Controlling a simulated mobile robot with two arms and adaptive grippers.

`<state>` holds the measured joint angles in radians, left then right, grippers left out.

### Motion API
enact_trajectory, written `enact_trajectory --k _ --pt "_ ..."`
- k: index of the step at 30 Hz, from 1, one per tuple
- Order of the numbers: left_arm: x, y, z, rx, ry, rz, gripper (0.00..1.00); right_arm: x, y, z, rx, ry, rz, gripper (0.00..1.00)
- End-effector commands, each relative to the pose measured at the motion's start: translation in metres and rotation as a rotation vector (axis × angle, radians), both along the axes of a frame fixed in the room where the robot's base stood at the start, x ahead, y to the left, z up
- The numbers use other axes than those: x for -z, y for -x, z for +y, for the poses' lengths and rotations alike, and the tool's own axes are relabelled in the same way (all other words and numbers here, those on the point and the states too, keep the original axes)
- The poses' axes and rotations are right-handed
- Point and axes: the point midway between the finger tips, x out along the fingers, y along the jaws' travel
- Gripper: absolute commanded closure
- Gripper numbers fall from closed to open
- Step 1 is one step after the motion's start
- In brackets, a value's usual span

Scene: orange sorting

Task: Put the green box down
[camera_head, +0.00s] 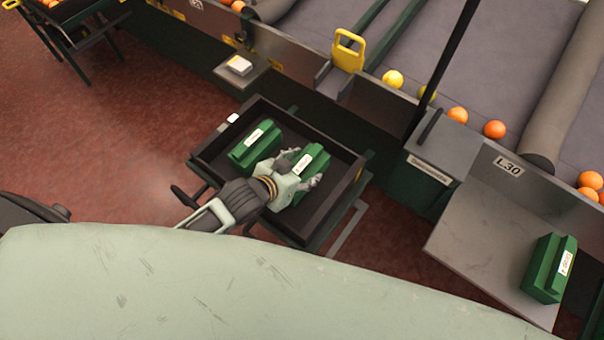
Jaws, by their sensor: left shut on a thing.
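A green box (310,160) with a white label is in the grip of my left gripper (301,180), inside the outline of a dark tray (340,166) on a cart. Whether it touches the tray floor I cannot tell. My left gripper is shut on this box, and its fingers hide part of it. A second green box (256,145) lies in the tray just to the left. A third green box (549,268) stands on a grey side shelf (470,240) at the right. My right gripper is not in view.
A conveyor (450,65) with oranges (494,129) and yellow fruit (393,78) runs behind the cart. A dark post (440,70) rises to the tray's right. The tray's front right floor is bare. Red floor (130,130) is open at left.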

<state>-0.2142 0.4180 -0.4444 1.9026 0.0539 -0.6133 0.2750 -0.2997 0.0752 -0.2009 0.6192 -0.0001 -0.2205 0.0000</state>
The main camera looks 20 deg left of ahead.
Motion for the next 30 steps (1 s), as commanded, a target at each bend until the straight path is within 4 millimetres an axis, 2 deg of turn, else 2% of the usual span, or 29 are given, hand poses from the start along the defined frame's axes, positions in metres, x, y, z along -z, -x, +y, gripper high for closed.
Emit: enact_trajectory --k 3,6,17,18,24,30 --pt "0.019 0.000 -0.001 0.001 0.000 0.002 0.81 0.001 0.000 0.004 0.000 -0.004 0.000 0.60" --pt "0.027 0.000 -0.001 0.001 0.001 -0.001 0.81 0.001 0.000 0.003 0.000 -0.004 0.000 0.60" --pt "0.031 0.000 -0.001 0.001 0.001 -0.001 0.81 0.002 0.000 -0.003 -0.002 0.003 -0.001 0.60" --pt "0.032 0.001 -0.001 0.001 0.000 0.001 0.43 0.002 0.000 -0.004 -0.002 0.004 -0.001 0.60" --pt "0.031 0.001 -0.001 0.001 0.000 0.001 0.27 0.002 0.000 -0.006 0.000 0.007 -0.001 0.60" --pt "0.031 0.001 -0.001 0.001 0.000 0.002 0.27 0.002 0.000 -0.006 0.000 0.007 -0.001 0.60"
